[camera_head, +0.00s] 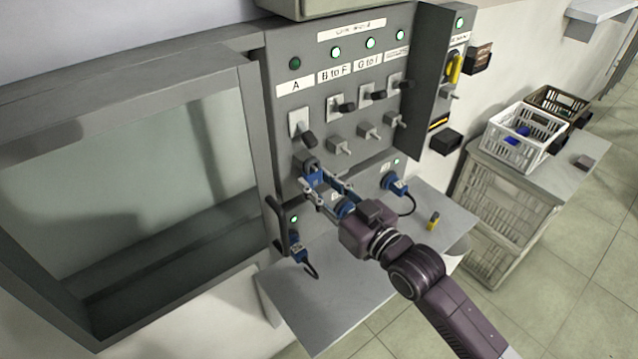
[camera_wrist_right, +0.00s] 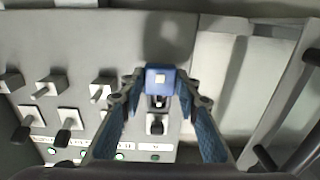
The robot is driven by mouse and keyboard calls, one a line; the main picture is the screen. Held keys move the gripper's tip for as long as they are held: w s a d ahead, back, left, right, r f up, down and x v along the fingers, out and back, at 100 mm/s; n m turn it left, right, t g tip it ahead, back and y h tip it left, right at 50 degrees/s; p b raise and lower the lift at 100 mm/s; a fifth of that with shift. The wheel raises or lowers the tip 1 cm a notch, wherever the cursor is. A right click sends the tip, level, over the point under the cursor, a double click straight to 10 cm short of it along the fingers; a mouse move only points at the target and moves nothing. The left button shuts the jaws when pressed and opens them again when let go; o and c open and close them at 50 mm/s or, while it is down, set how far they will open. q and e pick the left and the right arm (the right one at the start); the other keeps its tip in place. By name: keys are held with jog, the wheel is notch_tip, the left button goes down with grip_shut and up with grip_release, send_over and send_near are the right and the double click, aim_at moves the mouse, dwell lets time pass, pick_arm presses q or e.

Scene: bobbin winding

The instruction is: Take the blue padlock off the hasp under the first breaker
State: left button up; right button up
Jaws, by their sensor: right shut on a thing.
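The blue padlock (camera_head: 314,178) is at the hasp (camera_head: 308,163) under the first breaker (camera_head: 301,125), the one labelled A. My right gripper (camera_head: 325,188) is shut on the padlock, with a finger on each side of it. In the right wrist view the padlock (camera_wrist_right: 160,77) sits between the fingertips, with a dark part showing just below it in the picture. The fingers hide part of the padlock, and I cannot tell whether its shackle is still through the hasp. My left gripper is not in view.
Other breakers (camera_head: 345,105) and bare hasps (camera_head: 341,146) line the grey panel. Blue plugs with cables (camera_head: 394,183) sit below them. A grey shelf (camera_head: 335,310) juts out beneath, with a small yellow-black item (camera_head: 433,220). A white basket (camera_head: 520,137) stands at right.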

jog(key=shift+s+d+r, duration=0.1)
jog(key=shift+r, duration=0.1)
jog(key=shift+s+d+f, duration=0.1)
jog(key=p+v, duration=0.2)
jog(key=v, duration=0.3)
jog(key=shift+s+d, duration=0.1)
jog(key=shift+s, duration=0.15)
dwell(0.6)
dwell(0.4)
